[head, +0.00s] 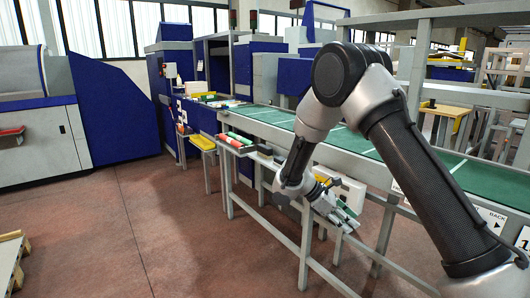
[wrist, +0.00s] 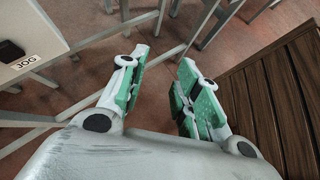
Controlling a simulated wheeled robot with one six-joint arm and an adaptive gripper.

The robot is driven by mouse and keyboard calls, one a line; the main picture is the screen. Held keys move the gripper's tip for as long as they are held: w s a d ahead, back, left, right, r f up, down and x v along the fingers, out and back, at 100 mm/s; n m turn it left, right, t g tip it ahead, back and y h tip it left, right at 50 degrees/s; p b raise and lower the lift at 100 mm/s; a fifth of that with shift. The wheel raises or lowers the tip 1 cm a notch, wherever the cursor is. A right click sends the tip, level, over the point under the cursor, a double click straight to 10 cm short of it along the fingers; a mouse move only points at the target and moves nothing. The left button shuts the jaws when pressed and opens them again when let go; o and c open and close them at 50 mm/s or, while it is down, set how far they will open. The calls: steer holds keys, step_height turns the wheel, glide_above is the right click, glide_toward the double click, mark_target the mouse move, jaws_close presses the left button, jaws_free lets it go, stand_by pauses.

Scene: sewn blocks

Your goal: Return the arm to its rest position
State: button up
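My arm reaches in from the right in the head view, bent at a high elbow and folded down in front of the conveyor. My gripper (head: 338,208) hangs beside the conveyor's near side, below belt height. In the wrist view my gripper (wrist: 164,60) has its two green-padded fingers apart, with only floor and grey frame bars seen between them. Nothing is held.
The conveyor (head: 268,114) with a green belt runs along behind my arm on grey legs. A small tray (head: 236,148) holds red and green pieces. A brown slatted wooden surface (wrist: 285,95) lies right of the fingers, and a white JOG panel (wrist: 30,45) left. Floor (head: 150,225) at left is open.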

steer(key=s+d+r+m+t+y, duration=0.2)
steer(key=s+r+m, duration=0.3)
steer(key=s+r, duration=0.3)
steer(key=s+d+r+m+t+y, duration=0.2)
steer(key=s+d+r+m+y, duration=0.2)
steer(key=s+r, duration=0.4)
steer(key=s+d+r+m+t+y, duration=0.2)
steer(key=s+d+r+m+y, duration=0.2)
steer(key=s, duration=0.9)
step_height(320, 180, up, 4)
steer(key=m, duration=0.2)
steer(key=shift+s+r+m, duration=0.15)
steer(key=shift+r+m, duration=0.05)
steer(key=shift+m, duration=0.1)
